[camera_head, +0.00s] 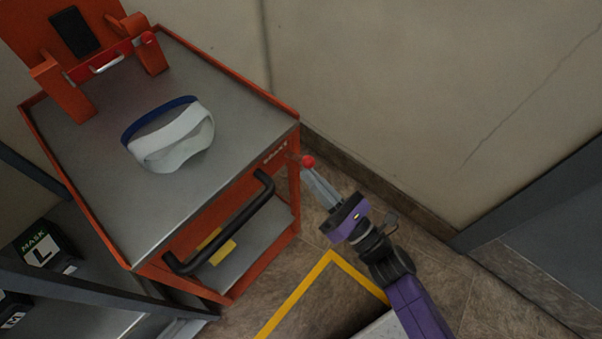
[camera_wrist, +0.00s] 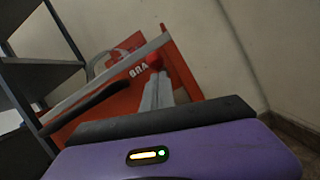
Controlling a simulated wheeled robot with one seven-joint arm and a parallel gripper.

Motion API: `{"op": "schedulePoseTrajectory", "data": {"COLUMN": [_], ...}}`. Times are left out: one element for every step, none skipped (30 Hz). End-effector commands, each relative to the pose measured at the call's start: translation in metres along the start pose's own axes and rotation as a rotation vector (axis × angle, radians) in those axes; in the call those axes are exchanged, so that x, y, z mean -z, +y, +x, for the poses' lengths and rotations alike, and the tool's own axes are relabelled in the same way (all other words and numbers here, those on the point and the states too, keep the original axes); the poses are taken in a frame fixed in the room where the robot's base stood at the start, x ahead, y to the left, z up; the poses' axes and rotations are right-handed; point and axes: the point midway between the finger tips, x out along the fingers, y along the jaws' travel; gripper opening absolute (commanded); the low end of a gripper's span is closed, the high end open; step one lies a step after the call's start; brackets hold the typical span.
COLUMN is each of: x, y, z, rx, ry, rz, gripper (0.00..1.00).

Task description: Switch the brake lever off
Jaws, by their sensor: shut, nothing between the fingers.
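The brake lever's red ball knob (camera_head: 308,161) shows at the right front corner of the orange cart, beside the lettering on its edge. The fingers (camera_wrist: 157,88) also show in the wrist view. The lever's shaft is hidden behind my fingers, so its angle cannot be seen.
The orange cart (camera_head: 125,215) has a black push handle (camera_head: 222,228) at its front. A white and blue band (camera_head: 172,135) lies on top. A dark shelf with mask boxes (camera_head: 45,248) stands at left. A wall (camera_head: 400,90) is close behind; floor is clear around the yellow line.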

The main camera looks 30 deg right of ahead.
Motion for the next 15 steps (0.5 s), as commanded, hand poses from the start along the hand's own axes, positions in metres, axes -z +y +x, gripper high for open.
{"op": "schedulePoseTrajectory", "data": {"x": [-0.0050, -0.0050, -0.0051, -0.0053, -0.0053, -0.0053, -0.0052, -0.0050, -0.0049, -0.0047, -0.0046, -0.0045, -0.0045, -0.0044, -0.0044], "y": [0.0018, 0.0018, 0.0018, 0.0019, 0.0020, 0.0021, 0.0021, 0.0021, 0.0021, 0.0020, 0.0020, 0.0019, 0.0019, 0.0018, 0.0018], "z": [0.0015, 0.0017, 0.0017, 0.0018, 0.0019, 0.0020, 0.0020, 0.0020, 0.0020, 0.0020, 0.0020, 0.0020, 0.0020, 0.0020, 0.0020], "rx": [0.004, 0.006, 0.009, 0.010, 0.011, 0.012, 0.013, 0.014, 0.015, 0.015, 0.016, 0.016, 0.016, 0.016, 0.016], "ry": [0.013, 0.020, 0.028, 0.033, 0.037, 0.042, 0.045, 0.048, 0.050, 0.052, 0.053, 0.053, 0.053, 0.053, 0.053], "rz": [-0.001, -0.002, -0.003, -0.003, -0.003, -0.003, -0.004, -0.004, -0.004, -0.004, -0.004, -0.004, -0.004, -0.004, -0.004], "gripper": [0.00, 0.00, 0.00, 0.00, 0.00, 0.00, 0.00, 0.00, 0.00, 0.00, 0.00, 0.00, 0.00, 0.00, 0.00]}}
